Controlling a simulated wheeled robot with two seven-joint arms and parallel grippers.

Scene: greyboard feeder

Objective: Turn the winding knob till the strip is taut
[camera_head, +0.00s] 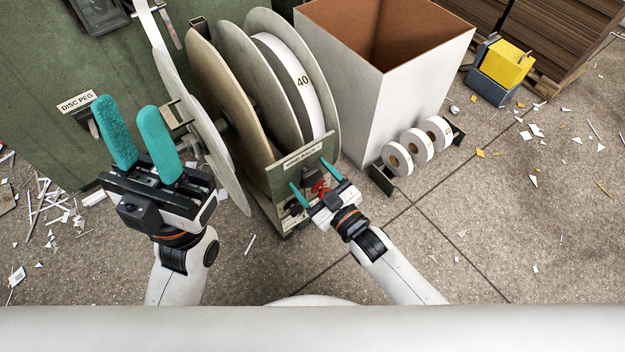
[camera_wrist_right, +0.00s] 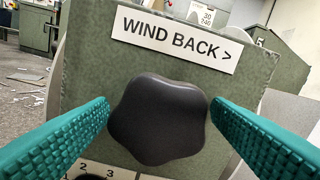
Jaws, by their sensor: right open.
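The dark, lobed winding knob (camera_wrist_right: 158,118) fills the middle of the right wrist view, below a "WIND BACK >" label (camera_wrist_right: 178,38) on a green panel (camera_wrist_right: 85,75). My right gripper (camera_head: 308,173) is open at the front of the feeder. In the wrist view its teal fingers (camera_wrist_right: 160,112) stand on either side of the knob; I cannot tell whether they touch it. My left gripper (camera_head: 125,104) is open and empty in front of the green cabinet. A white band marked 40 (camera_head: 300,80) is wound on the large reel (camera_head: 262,85). I cannot make out the strip's free run or its tension.
A red part (camera_head: 318,188) shows by my right fingers. A yellow block (camera_head: 507,64) sits far right.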

